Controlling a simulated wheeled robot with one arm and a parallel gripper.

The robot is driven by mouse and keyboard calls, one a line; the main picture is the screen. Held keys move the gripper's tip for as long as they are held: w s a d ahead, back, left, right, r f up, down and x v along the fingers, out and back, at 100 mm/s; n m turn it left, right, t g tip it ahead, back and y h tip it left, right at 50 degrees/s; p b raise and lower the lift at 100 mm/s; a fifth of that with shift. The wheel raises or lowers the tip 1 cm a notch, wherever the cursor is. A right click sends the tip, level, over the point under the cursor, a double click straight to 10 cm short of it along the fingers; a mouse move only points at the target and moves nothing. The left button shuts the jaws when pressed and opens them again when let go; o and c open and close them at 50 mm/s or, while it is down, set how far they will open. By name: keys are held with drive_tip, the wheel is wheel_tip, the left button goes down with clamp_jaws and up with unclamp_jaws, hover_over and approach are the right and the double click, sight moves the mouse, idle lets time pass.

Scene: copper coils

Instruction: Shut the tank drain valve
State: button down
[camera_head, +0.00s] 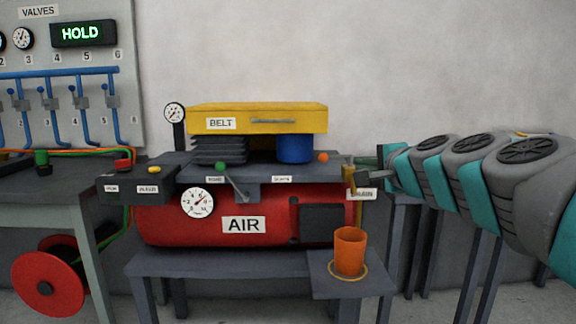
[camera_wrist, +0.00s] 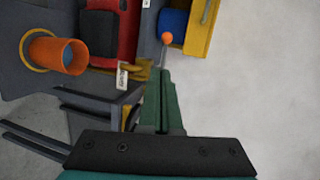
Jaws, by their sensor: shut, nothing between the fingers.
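The red AIR tank (camera_head: 270,222) lies on a low bench. At its right end is the brass drain valve (camera_head: 348,174), beside the DRAIN label (camera_head: 363,194). In the wrist view the brass valve (camera_wrist: 138,70) shows just left of my fingers, by the label (camera_wrist: 122,76). A dark block beside the valve is partly covered, and I cannot tell whether it is the handle. My gripper (camera_head: 362,161) reaches in from the right, its green fingers close to the valve. In the wrist view my gripper (camera_wrist: 159,76) is shut and empty. I cannot tell whether it touches the valve.
An orange cup (camera_head: 349,252) stands on a small shelf below the valve. An orange-knobbed lever (camera_wrist: 167,39) stands by my fingertips in the wrist view. A yellow BELT drawer box (camera_head: 290,117) and blue container (camera_head: 294,149) sit above the tank. The wall to the right is bare.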

approach(333, 157)
drive_tip(key=shift+m, duration=0.3)
drive_tip(key=shift+x, duration=3.4)
drive_tip(key=shift+w+a+p, duration=0.25)
drive_tip(key=shift+w+p, duration=0.45)
drive_tip(key=shift+p, duration=0.05)
drive_tip(key=shift+w+a, duration=0.1)
drive_tip(key=shift+a, duration=0.05)
drive_tip(key=shift+f, duration=0.1)
